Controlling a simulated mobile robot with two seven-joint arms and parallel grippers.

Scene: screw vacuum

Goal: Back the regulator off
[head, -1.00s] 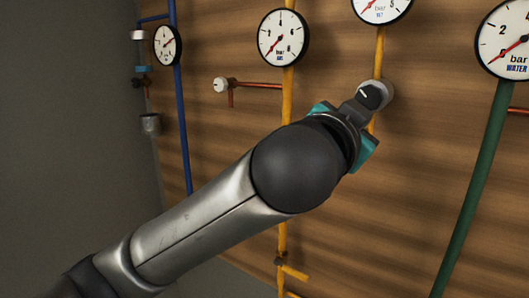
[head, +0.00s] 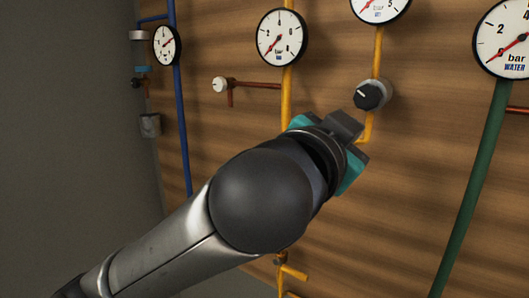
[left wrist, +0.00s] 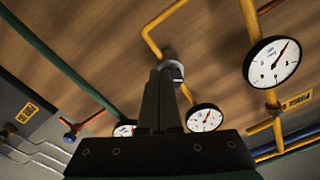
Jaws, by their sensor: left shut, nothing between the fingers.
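The regulator (head: 370,95) has a black knob with a white pointer line and a pale grey collar, on a yellow pipe on the wooden wall. The SET gauge (head: 380,8) above it is cut off at the top edge. My left gripper (head: 350,122) is shut and empty, just below and left of the knob, with a small gap in the head view. In the left wrist view the shut fingers (left wrist: 160,75) point toward the regulator's pale collar (left wrist: 174,72) and hide most of its knob. My right gripper is in neither view.
A bar gauge (head: 281,37) sits on the yellow pipe left of the regulator. A white-capped copper fitting (head: 220,85) sticks out below it. A WATER gauge (head: 508,38) tops a green pipe at right. A blue pipe (head: 179,120) with a small gauge (head: 167,45) runs at left.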

